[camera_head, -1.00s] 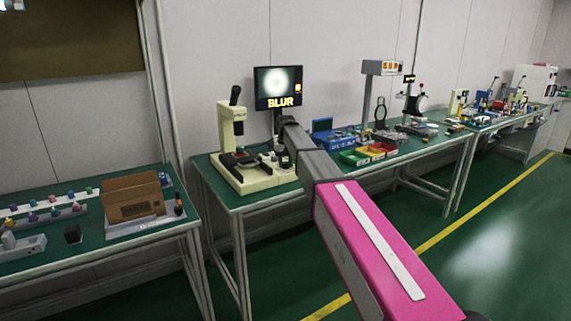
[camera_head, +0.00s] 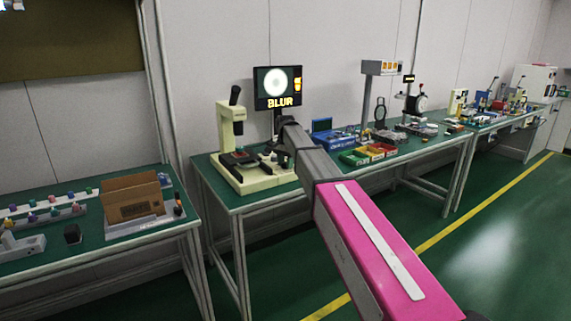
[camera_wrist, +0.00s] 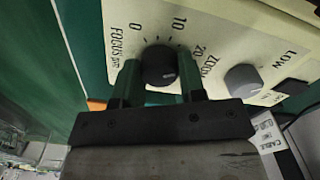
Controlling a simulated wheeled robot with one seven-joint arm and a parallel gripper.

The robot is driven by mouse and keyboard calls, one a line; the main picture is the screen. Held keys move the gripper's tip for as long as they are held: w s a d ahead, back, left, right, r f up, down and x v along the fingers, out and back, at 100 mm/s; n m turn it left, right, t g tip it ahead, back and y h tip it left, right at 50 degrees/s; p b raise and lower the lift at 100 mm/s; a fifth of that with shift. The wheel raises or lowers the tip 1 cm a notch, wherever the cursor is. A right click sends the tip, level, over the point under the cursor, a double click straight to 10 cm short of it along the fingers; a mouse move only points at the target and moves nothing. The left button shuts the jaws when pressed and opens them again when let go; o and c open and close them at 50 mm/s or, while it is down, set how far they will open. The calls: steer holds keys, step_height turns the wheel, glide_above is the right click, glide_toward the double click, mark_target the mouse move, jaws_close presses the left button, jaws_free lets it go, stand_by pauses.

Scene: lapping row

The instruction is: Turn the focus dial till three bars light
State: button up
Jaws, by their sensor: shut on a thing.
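In the wrist view the black focus dial (camera_wrist: 159,64) sits on a cream panel beside the label "FOCUS" and a scale marked 0, 10 and 20. My gripper (camera_wrist: 158,68) is shut on it, one finger on each side. A light mark shows on the dial's lower right. In the head view the monitor (camera_head: 278,88) shows a pale, round spot, the word "BLUR" and a lit yellow-orange bar stack at its right; the bars are too small to count. The cream microscope (camera_head: 230,130) stands left of the monitor. My arm hides the dial there.
A grey zoom knob (camera_wrist: 243,80) sits right of the focus dial on the same panel. Coloured bins (camera_head: 368,153) stand on the bench right of my arm. A cardboard box (camera_head: 133,197) stands on the left bench. The floor in front is clear.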

steer(key=shift+m, duration=0.3)
stand_by(0.4)
steer(key=o, duration=0.9)
step_height(320, 180, up, 11)
steer(key=shift+f, duration=0.1)
